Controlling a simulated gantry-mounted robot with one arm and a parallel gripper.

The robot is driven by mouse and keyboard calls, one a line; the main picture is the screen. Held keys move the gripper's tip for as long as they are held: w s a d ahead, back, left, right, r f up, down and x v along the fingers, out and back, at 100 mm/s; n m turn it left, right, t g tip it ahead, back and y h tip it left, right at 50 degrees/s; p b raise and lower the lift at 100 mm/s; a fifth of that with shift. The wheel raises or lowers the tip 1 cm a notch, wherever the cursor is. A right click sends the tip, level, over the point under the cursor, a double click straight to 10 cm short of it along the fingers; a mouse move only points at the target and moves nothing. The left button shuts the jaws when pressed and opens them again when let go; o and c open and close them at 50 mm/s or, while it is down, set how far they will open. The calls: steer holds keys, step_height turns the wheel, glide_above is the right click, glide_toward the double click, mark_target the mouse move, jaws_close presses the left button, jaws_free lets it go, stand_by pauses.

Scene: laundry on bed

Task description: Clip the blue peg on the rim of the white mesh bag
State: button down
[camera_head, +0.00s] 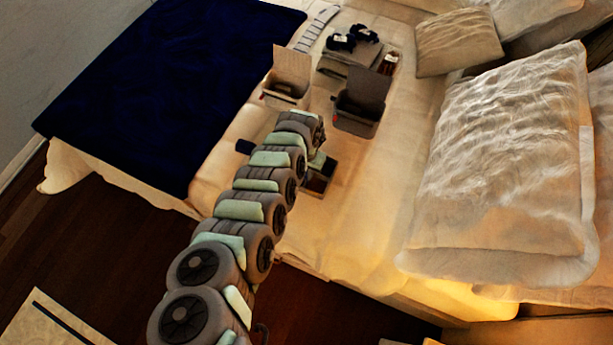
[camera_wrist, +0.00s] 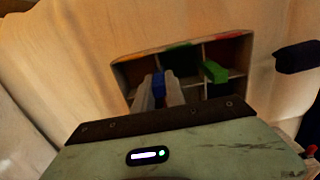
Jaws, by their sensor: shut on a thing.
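My gripper (camera_wrist: 159,90) is shut on the blue peg (camera_wrist: 158,83), which shows as a small blue piece between the two pale fingers in the wrist view. The fingers reach down over a sectioned tray (camera_wrist: 124,74); I cannot tell whether the peg is clear of it. In the head view the tray (camera_head: 318,187) is partly hidden by my arm, and the peg is hidden. An open-topped pale container (camera_head: 291,66) with a raised back panel, probably the white mesh bag, stands on the bed beyond my arm. Its mesh is too small to make out.
A similar dark grey container (camera_head: 366,88) stands to its right. A green peg (camera_wrist: 215,72) sits in the tray beside my fingers. Behind the containers is a tray with dark items (camera_head: 352,42). Pillows (camera_head: 505,150) fill the right; bare sheet (camera_head: 365,190) lies between.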

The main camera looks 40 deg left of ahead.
steer(key=shift+r+p, duration=1.3)
steer(key=shift+p, duration=0.15)
steer(key=shift+r, duration=0.1)
steer(key=shift+r+p, duration=1.65)
steer(key=shift+p, duration=0.35)
